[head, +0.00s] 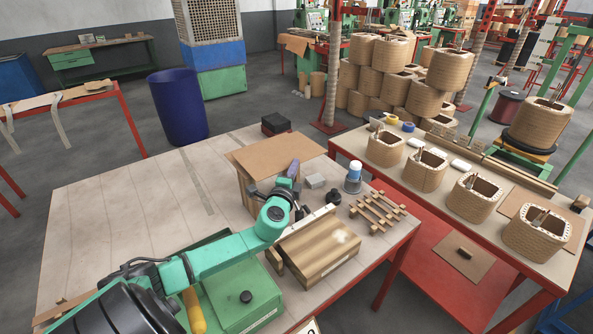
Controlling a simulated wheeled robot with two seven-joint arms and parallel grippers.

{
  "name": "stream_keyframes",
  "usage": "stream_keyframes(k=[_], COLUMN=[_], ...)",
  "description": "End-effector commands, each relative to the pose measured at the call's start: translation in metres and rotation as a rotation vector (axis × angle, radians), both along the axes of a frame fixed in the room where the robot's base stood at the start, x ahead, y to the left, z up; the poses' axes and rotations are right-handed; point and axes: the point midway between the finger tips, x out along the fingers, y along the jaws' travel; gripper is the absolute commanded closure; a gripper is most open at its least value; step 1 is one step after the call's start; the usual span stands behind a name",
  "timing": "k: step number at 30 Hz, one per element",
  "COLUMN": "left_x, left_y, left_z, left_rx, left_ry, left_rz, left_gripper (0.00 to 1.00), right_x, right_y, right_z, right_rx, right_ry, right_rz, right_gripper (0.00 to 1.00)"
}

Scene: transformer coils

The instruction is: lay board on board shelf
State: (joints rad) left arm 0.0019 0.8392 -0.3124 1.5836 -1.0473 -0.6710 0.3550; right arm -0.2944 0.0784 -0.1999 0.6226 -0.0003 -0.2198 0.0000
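A flat brown board (272,153) lies level on top of a brown box-like stand (246,188) on the wooden-topped table. My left arm comes in from the lower left, and its dark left gripper (290,190) is at the near side of the board and stand. The fingers are small and partly hidden, so I cannot tell whether they touch the board or are open or shut. A second brown board (463,259) lies on the red lower shelf (425,255) under the right table, with a small block on it. My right gripper is not in view.
Several wound coils (472,198) stand on the right table. The table's left half (125,215) is clear.

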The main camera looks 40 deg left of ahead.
Motion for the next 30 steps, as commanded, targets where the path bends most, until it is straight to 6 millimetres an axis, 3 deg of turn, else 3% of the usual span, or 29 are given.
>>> stream_keyframes(k=[12, 18, 28, 30], left_x=[0.011, 0.011, 0.011, 0.011], left_y=[0.039, 0.037, 0.037, 0.037], left_z=[-0.016, -0.029, -0.029, -0.029], left_rx=[0.005, 0.001, 0.002, 0.002], left_ry=[-0.001, -0.002, -0.001, -0.001], left_rz=[0.002, 0.001, 0.001, 0.001], left_gripper=[1.00, 1.00, 1.00, 0.74], right_x=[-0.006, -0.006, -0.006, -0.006], right_y=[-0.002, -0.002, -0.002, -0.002], right_z=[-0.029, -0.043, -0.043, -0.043], right_rx=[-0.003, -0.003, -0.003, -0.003], right_ry=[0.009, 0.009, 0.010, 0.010], right_rz=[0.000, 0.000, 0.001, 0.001], right_gripper=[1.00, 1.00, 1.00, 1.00])
